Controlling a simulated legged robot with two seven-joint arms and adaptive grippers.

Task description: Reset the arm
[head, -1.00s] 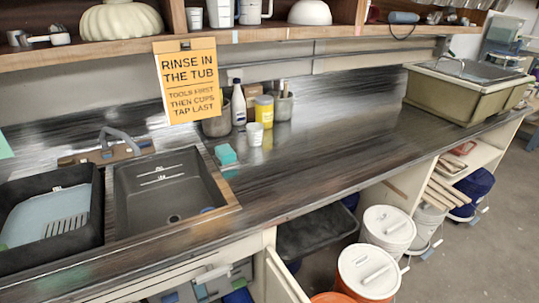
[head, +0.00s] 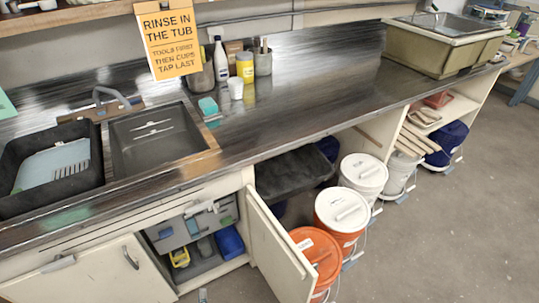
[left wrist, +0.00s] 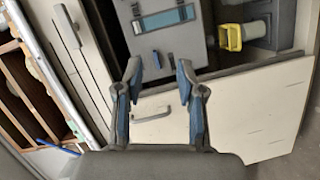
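My left gripper shows as only a small grey tip (head: 203,296) at the bottom edge of the head view, in front of the open cabinet under the counter. In the left wrist view my left gripper (left wrist: 160,72) has its two blue-and-grey fingers spread apart with nothing between them. A pale cabinet door with a handle (left wrist: 152,113) lies beyond the fingers. My right gripper is in neither view.
The open cabinet door (head: 277,258) juts out beside orange buckets (head: 316,262) and white-lidded buckets (head: 362,175). Inside the cabinet are a grey case (head: 180,231) and a yellow item (head: 180,257). The sink (head: 155,140) is above. Floor at right is clear.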

